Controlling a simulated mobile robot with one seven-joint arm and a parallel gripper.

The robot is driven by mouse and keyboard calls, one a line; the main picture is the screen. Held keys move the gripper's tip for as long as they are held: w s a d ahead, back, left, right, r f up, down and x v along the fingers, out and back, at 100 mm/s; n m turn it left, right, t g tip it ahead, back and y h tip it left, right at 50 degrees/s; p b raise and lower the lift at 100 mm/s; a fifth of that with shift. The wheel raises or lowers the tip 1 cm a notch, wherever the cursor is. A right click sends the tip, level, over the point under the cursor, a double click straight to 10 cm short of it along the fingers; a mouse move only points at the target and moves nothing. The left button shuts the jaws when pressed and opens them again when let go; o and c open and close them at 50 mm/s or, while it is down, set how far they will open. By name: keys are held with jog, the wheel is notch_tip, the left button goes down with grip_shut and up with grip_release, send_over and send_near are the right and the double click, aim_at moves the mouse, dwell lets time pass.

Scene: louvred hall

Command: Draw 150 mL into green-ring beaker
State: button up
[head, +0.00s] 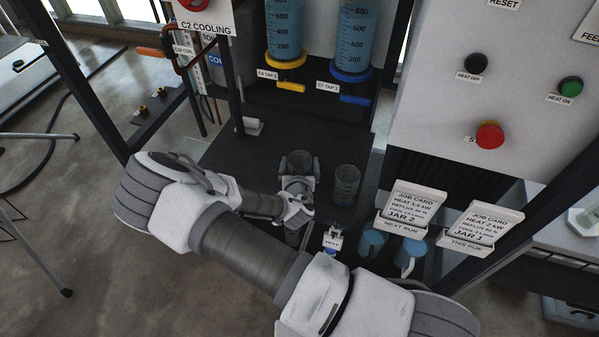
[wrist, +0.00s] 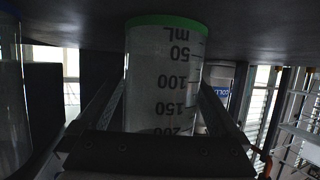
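A clear beaker with a green ring at its base (wrist: 165,75) fills the middle of the wrist view, which shows it upside down. Its printed marks read 50, 100, 150 and 200 mL, and no liquid is clearly visible in it. In the head view this beaker (head: 297,162) is upright at the dark deck, partly hidden by my gripper. My gripper (head: 298,168) has a finger on each side of the beaker; whether they press on it is unclear. Two blue-filled columns hang behind, over a yellow tap (head: 291,87) and a blue tap (head: 356,99).
A second clear beaker (head: 347,184) stands just right of my gripper. Dark frame posts flank the deck (head: 240,160). A panel with buttons (head: 489,135) rises at right.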

jog(key=c, duration=1.2)
notch_tip(320, 180, up, 9)
jog(key=shift+r+p, duration=0.15)
jog(key=shift+p, duration=0.9)
jog(key=shift+r, duration=0.25)
